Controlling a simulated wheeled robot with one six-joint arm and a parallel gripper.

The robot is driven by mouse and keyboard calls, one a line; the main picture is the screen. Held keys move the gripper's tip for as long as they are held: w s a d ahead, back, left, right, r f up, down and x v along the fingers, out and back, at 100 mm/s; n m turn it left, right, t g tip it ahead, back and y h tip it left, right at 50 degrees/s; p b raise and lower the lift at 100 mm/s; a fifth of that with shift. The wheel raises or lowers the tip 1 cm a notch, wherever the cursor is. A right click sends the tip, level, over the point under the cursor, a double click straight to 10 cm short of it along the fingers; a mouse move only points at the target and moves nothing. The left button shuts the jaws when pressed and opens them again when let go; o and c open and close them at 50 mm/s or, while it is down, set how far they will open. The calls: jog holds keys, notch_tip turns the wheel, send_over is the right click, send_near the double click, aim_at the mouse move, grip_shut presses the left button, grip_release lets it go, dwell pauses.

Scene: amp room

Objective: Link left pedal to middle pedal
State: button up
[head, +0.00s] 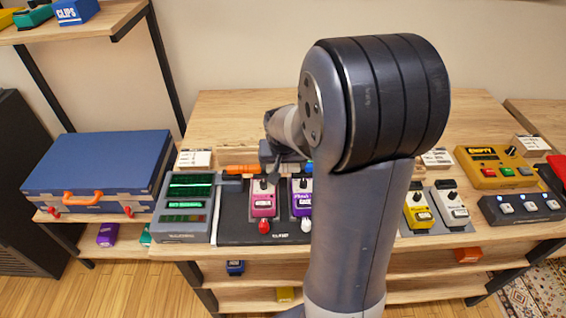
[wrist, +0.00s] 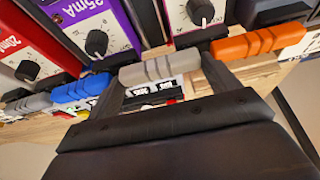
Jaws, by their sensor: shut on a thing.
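The left pedal (head: 263,198) is pink with a white panel and knob; the middle pedal (head: 301,197) is purple and white. They stand side by side on a dark board. In the wrist view the order is reversed: the pink pedal (wrist: 200,15) is right of the purple pedal (wrist: 97,35). My gripper (wrist: 163,72) is shut on a grey ridged plug (wrist: 145,71), at the pedals' back edges near the gap between them. Whether the plug is seated in a socket cannot be told. My arm hides the right part of the board in the head view.
An orange plug (wrist: 257,43) is beside the pink pedal. A blue plug (wrist: 82,88) is by the purple and red pedals. A tuner-like box (head: 186,208) stands left of the board, with a blue case (head: 98,165) beyond it. More pedals (head: 418,210) stand right of my arm.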

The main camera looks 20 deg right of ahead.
jog(key=o, duration=0.9)
jog(key=shift+r, duration=0.1)
jog(key=shift+r+p, duration=2.6)
jog(key=shift+r, duration=0.9)
